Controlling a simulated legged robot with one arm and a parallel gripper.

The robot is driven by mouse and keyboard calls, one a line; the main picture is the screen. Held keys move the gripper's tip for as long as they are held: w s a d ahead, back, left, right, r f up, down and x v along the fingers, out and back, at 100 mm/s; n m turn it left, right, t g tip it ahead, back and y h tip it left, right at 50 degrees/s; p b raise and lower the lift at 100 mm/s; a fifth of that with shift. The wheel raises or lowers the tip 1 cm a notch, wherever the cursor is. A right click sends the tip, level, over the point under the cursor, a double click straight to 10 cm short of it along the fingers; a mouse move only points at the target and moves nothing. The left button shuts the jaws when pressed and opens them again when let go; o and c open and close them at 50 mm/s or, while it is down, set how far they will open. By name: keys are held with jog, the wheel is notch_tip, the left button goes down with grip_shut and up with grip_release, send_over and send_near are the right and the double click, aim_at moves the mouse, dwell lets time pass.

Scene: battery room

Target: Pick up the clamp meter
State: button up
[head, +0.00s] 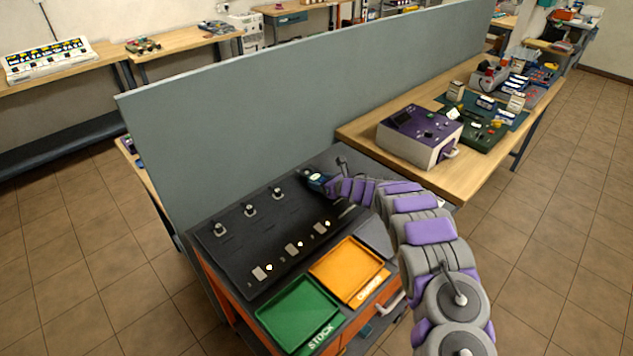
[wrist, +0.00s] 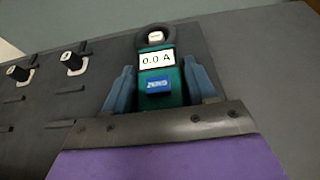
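The clamp meter (wrist: 160,72) has a green body, a display reading "0.0 A", a blue label and a dark ring jaw at its far end. In the wrist view my gripper (wrist: 160,85) has one blue finger on each side of the meter's body. The fingers lie very close to its sides; I cannot tell whether they press on it. In the head view the meter (head: 316,178) is small and partly hidden by my gripper (head: 322,182), at the far right of the dark bench top. I cannot tell whether it rests there or is lifted.
The dark bench top (head: 238,262) carries several small fittings. A green STOCK tray (head: 285,318) and an orange CHARGE tray (head: 365,292) lie at its front. A grey partition (head: 200,130) stands behind. A purple-topped device (head: 420,137) sits on the wooden table at right.

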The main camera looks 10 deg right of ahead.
jog(key=c, duration=0.7)
jog(key=shift+c, duration=0.4)
jog(key=shift+r, duration=0.1)
